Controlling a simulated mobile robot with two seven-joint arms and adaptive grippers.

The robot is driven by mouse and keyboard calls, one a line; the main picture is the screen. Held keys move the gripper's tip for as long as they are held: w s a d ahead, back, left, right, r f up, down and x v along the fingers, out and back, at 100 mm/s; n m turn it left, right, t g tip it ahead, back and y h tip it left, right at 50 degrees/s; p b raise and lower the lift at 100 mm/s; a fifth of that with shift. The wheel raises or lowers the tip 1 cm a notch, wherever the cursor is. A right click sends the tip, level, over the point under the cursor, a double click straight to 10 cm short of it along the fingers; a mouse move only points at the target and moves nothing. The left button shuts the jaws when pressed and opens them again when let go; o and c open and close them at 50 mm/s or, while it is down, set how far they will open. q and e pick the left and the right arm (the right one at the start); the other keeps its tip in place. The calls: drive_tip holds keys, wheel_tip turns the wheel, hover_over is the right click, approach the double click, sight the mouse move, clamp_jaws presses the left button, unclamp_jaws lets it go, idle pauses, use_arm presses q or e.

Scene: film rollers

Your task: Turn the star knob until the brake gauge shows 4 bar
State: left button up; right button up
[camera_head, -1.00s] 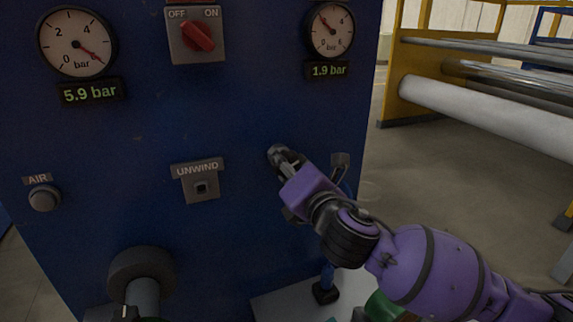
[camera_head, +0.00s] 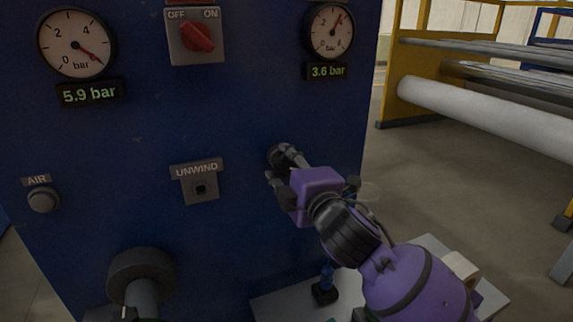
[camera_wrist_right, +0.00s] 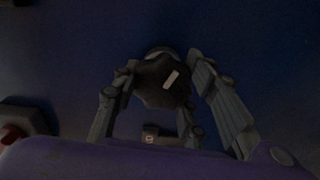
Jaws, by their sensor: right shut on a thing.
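My right gripper (camera_head: 283,165) reaches to the blue panel and is shut on the dark star knob (camera_head: 275,157), which it mostly hides in the head view. In the right wrist view the black star knob (camera_wrist_right: 163,80), with a pale mark on its face, sits between the gripper's fingers (camera_wrist_right: 165,95). The brake gauge (camera_head: 330,32) at the upper right has its needle pointing up and to the right, near 4. The green readout (camera_head: 327,71) below it shows 3.6 bar.
A second gauge (camera_head: 76,43) at the upper left reads 5.9 bar. A red OFF/ON switch (camera_head: 197,38) is at the top middle. The UNWIND socket (camera_head: 201,189) and AIR button (camera_head: 43,200) are lower. Rollers (camera_head: 490,112) in a yellow frame stand at the right.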

drive_tip(key=shift+r+m, duration=0.4)
drive_tip(key=shift+m, duration=0.1)
drive_tip(key=o, duration=1.1)
drive_tip(key=shift+f, duration=0.15)
drive_tip(key=shift+d+f, duration=0.1)
drive_tip(key=shift+s+d, duration=0.1)
drive_tip(key=shift+s, duration=0.25)
drive_tip(key=v, duration=1.1)
drive_tip(key=shift+s, duration=0.2)
